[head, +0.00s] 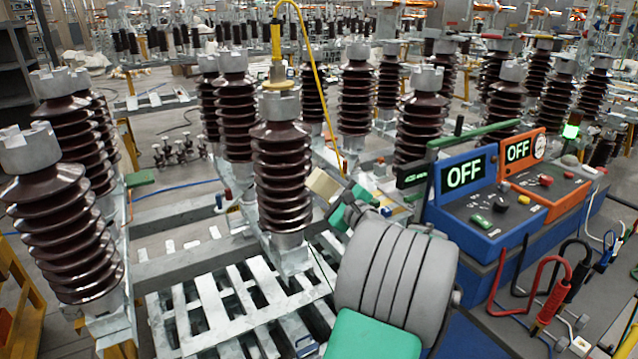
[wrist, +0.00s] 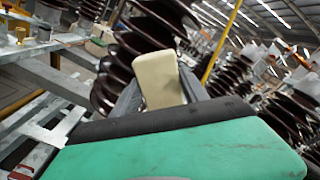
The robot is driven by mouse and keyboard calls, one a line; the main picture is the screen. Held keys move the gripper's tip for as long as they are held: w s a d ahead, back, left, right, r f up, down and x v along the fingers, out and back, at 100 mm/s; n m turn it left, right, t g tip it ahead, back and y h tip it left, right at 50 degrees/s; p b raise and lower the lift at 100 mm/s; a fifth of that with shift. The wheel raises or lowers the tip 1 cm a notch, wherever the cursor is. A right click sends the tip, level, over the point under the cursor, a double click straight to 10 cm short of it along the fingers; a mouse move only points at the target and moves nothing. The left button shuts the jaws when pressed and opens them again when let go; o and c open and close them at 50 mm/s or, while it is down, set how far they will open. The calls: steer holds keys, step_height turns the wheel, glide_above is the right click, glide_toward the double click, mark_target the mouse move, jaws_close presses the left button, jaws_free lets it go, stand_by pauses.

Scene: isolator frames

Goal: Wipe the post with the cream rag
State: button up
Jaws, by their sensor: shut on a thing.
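The post, a dark brown ribbed insulator (head: 281,165) with a grey metal cap, stands upright in the middle of the head view. Its ribs (wrist: 150,28) fill the upper middle of the wrist view. My gripper (head: 328,190) is just right of the post at about the height of its lower ribs. It is shut on the cream rag (head: 322,184), a small pale block held between the fingertips. In the wrist view the rag (wrist: 157,80) sits in front of the ribs. I cannot tell whether it touches them. My arm hides the area right below the gripper.
A yellow cable (head: 313,70) rises from the post's cap and hangs down on its right. A white slatted pallet (head: 215,310) lies below. Blue and orange test boxes (head: 478,210) reading OFF stand right, with red and black leads (head: 550,300). More ribbed insulators (head: 65,220) stand around.

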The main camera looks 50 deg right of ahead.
steer(key=shift+s, duration=0.2)
steer(key=shift+v, duration=1.55)
steer(key=shift+w, duration=0.1)
steer(key=shift+f, duration=0.15)
